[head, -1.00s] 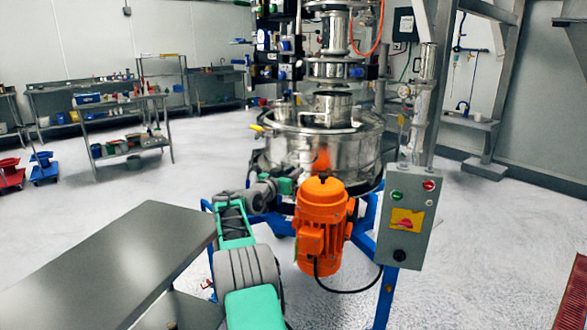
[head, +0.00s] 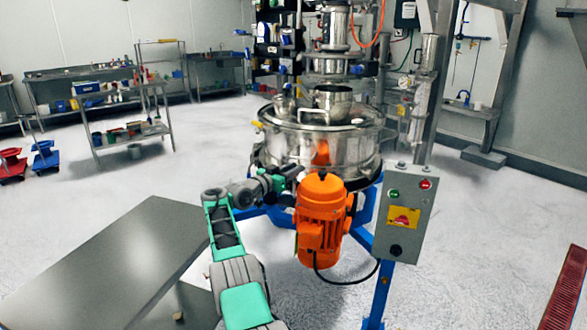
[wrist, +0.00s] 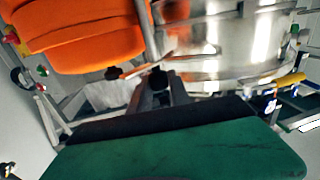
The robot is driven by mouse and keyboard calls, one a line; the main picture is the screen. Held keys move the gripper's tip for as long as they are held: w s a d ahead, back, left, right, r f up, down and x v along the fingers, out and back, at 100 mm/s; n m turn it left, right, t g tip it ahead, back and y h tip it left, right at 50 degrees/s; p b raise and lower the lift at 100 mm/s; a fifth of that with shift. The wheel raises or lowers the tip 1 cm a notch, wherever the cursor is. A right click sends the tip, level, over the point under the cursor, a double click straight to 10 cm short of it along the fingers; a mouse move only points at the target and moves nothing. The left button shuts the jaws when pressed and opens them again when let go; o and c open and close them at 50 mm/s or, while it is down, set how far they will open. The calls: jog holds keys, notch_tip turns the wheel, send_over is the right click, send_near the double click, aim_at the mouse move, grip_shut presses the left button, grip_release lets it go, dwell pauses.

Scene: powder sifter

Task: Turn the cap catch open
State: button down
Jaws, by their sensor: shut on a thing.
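The steel sifter drum (head: 345,150) stands on a blue frame with a flat lid on top. It also shows in the wrist view (wrist: 235,50). My gripper (wrist: 160,78) is in front of the drum, left of the orange motor (head: 322,205) in the head view. Its dark fingers are shut on a small dark part, which I take to be the cap catch; the fingers hide most of it. In the head view my gripper (head: 292,177) is small, and the catch cannot be made out. The catch's angle cannot be told.
The orange motor (wrist: 75,35) is close beside my gripper. A grey control box (head: 405,215) stands right of the motor. A grey table (head: 110,260) lies at the near left, beside my arm. Open floor spreads left and right.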

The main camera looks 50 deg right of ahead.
jog(key=c, duration=1.2)
grip_release()
jog(key=a+b, duration=0.1)
jog(key=a, duration=0.6)
jog(key=shift+w+a, duration=0.25)
jog(key=shift+a, duration=0.1)
